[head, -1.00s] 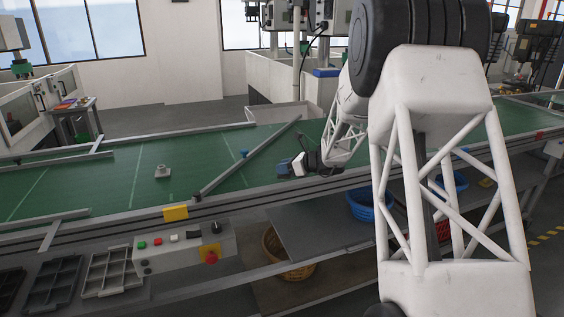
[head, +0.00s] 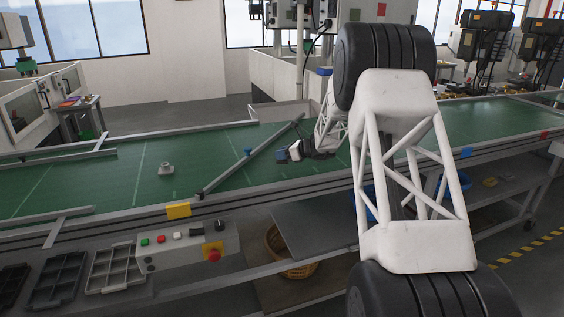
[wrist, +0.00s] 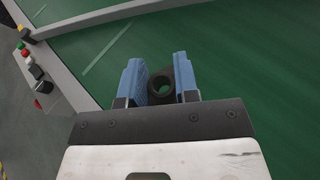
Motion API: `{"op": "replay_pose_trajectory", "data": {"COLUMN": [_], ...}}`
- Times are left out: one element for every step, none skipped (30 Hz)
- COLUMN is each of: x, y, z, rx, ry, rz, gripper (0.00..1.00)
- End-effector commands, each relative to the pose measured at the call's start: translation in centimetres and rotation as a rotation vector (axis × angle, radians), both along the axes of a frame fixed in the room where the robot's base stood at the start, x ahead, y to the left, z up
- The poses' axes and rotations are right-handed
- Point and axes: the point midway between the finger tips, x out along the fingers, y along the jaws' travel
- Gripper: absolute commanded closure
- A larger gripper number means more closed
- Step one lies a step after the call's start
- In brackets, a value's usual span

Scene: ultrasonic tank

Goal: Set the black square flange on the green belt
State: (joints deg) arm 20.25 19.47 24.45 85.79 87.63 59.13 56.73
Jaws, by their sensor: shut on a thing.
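The black flange (wrist: 162,84) shows in the wrist view as a dark ring-shaped boss with a round hole. It sits between the two blue fingers of my gripper (wrist: 160,80), which is shut on it. Its square base is mostly hidden by the fingers. In the head view my gripper (head: 284,154) is over the green belt (head: 120,185), right of the diagonal rail; the flange cannot be made out there. In the wrist view the green belt (wrist: 245,55) lies beneath the gripper. The height of the flange above it is hard to tell.
A grey flanged part (head: 166,168) stands on the belt at left. A control box (head: 188,247) and dark trays (head: 58,282) are at the front. The belt is clear between part and rail.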

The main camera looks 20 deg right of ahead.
Motion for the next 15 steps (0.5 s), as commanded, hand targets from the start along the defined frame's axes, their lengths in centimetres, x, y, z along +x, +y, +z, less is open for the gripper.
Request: {"op": "replay_pose_trajectory", "data": {"x": [0.2, 0.28, 0.34, 0.36, 0.36, 0.36, 0.35, 0.35, 0.34, 0.35, 0.34, 0.34, 0.33, 0.33, 0.33], "y": [-0.03, -0.04, -0.05, -0.06, -0.06, -0.06, -0.05, -0.05, -0.05, -0.05, -0.05, -0.04, -0.04, -0.04, -0.04], "z": [-0.03, -0.02, -0.02, 0.0, 0.0, 0.01, 0.0, 0.0, 0.0, 0.01, 0.0, -0.03, -0.09, -0.21, -0.44], "rx": [0.0, 0.0, 0.0, -0.001, 0.0, 0.0, 0.0, 0.0, 0.0, 0.0, 0.0, 0.0, 0.0, 0.0, 0.001], "ry": [0.0, 0.0, 0.0, -0.001, 0.0, 0.0, 0.0, 0.0, 0.0, 0.0, 0.0, 0.0, 0.0, 0.0, 0.001], "rz": [0.0, 0.0, 0.0, 0.0, 0.0, 0.0, 0.0, 0.0, 0.0, 0.0, 0.0, 0.0, 0.0, 0.0, 0.001], "gripper": [1.0, 1.0, 1.0, 1.0, 1.0, 1.0, 1.0, 1.0, 1.0, 1.0, 1.0, 1.0, 1.0, 1.0, 1.0]}}
